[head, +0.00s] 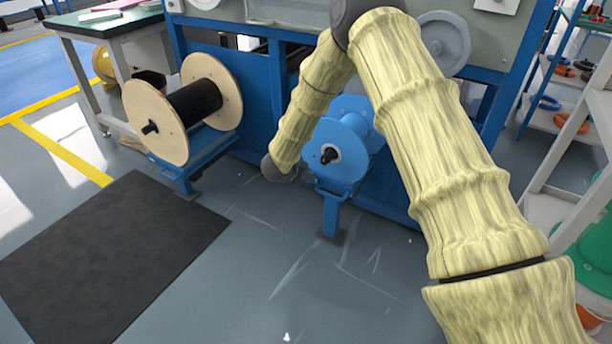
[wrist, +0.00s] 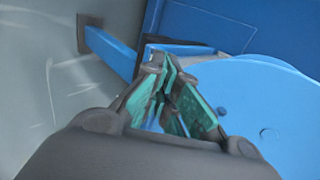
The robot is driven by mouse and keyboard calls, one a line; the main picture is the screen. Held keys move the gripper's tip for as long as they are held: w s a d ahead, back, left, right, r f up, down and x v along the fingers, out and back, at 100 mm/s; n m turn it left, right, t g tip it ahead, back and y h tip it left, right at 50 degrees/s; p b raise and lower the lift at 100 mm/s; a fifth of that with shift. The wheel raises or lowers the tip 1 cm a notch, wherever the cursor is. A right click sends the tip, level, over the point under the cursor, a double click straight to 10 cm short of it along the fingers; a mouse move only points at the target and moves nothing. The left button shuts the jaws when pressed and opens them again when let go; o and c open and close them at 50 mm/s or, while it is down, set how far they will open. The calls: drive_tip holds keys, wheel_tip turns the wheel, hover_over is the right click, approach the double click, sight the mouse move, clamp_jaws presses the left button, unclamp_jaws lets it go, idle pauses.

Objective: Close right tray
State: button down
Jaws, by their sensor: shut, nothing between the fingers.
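The right tray (head: 334,208) is a blue frame under a blue spool (head: 338,150), with a leg reaching the floor at the front of the machine. In the wrist view, the tray's blue leg (wrist: 110,53) runs to a foot at upper left, and the blue spool (wrist: 265,105) fills the right side. My gripper (wrist: 172,75) has teal finger pads and is shut and empty. It appears close to the tray edge and spool; I cannot tell whether it touches.
A wooden spool (head: 157,122) with black cable sits on another blue tray (head: 203,150) standing out at left. A black mat (head: 105,255) lies on the floor. Shelving (head: 570,185) stands at right. The grey floor (head: 270,270) before the right tray is clear.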

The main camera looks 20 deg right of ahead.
drive_tip(key=shift+w+d+r, duration=0.1)
drive_tip(key=shift+w+d, duration=0.05)
drive_tip(key=s+a+r+p, duration=0.5)
drive_tip(key=s+a+r, duration=0.2)
drive_tip(key=a, duration=0.2)
drive_tip(key=s+f+n+y, duration=0.4)
drive_tip(key=s+f+n, duration=1.3)
drive_tip(key=s, duration=0.5)
drive_tip(key=s+f+n+g+y, duration=0.25)
drive_tip(key=s+n, duration=0.35)
drive_tip(key=s, duration=0.8)
drive_tip(key=s+f+n+g+y, duration=0.15)
drive_tip(key=s+n+g, duration=0.3)
drive_tip(key=s, duration=0.95)
wheel_tip(320, 180, up, 32)
drive_tip(key=w+t+p, duration=0.1)
drive_tip(key=p, duration=3.1)
drive_tip(key=shift+a+h, duration=0.25)
drive_tip(key=shift+h, duration=0.05)
